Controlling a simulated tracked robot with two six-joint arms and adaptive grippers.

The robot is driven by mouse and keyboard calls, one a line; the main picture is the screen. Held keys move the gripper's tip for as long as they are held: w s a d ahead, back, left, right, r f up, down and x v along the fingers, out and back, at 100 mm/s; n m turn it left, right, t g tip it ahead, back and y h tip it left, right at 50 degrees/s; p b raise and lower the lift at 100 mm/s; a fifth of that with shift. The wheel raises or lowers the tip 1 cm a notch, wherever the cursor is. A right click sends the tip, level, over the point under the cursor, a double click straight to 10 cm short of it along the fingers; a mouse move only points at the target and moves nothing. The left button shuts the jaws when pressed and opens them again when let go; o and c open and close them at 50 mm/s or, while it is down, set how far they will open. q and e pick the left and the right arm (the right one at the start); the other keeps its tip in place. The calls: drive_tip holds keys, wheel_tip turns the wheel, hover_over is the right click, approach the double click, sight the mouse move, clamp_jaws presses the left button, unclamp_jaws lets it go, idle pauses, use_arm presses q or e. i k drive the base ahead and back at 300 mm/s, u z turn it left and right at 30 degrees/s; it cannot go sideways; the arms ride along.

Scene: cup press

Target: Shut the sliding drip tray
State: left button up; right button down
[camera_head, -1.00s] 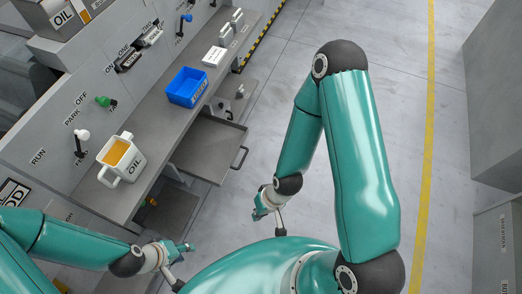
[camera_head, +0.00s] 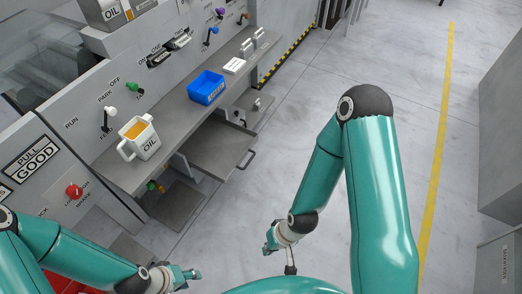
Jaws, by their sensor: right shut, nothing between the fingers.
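The sliding drip tray (camera_head: 215,148) is a flat grey tray sticking out from under the long grey ledge, left of the picture's middle. Its dark bar handle (camera_head: 247,160) is at its outer right edge. My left gripper (camera_head: 191,274) is low in the picture, well below the tray and touching nothing; its fingers are too small to judge. My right gripper (camera_head: 267,245) is shut and empty, below and right of the tray, clear of the handle.
A lower grey plate (camera_head: 178,204) lies below the tray. Open floor (camera_head: 300,130) lies right of the tray. A grey cabinet (camera_head: 498,130) stands far right.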

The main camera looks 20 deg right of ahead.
sight(219, 146)
drive_tip(key=u, duration=0.1)
drive_tip(key=i, duration=0.9)
drive_tip(key=z, duration=0.05)
